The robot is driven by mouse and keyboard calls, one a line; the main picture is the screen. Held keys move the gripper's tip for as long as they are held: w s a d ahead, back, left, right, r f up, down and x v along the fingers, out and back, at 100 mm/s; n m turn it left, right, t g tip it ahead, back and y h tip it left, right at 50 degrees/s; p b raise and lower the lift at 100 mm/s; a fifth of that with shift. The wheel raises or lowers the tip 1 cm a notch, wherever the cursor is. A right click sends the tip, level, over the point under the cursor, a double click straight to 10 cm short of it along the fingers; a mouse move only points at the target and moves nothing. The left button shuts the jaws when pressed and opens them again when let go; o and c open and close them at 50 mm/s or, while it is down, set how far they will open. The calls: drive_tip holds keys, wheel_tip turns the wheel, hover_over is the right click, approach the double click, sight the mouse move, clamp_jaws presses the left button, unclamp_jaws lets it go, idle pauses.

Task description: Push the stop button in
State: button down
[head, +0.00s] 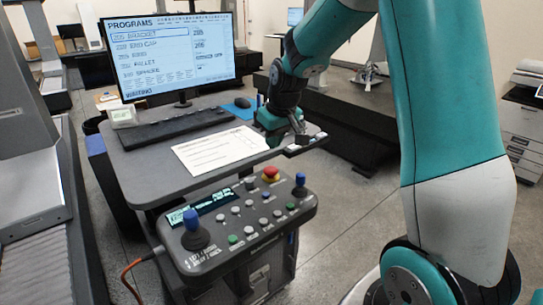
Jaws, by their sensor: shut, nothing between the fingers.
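The stop button (271,173) is a red mushroom button on a yellow collar. It sits near the back edge of the dark control panel (232,262), right of the middle. My gripper (298,136) is over the right end of the desk, above and behind the button in the picture, and apart from it. Its fingers are shut and empty, small and dark in this view. Whether the button is up or pressed in cannot be told at this size.
The panel also carries two blue-topped joysticks (191,221), a small lit display and several small buttons. The desk (143,163) behind holds a monitor (170,55), a keyboard (172,127) and a paper sheet (219,148). An orange cable (127,277) runs from the panel's left side.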

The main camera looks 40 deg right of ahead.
sight(269, 168)
drive_tip(key=x, duration=0.2)
drive_tip(key=p+x, duration=0.1)
drive_tip(key=x, duration=0.1)
drive_tip(key=s+p+x, duration=0.1)
drive_tip(key=x, duration=0.1)
drive_tip(key=shift+f, duration=0.4)
drive_tip(key=shift+f, duration=0.1)
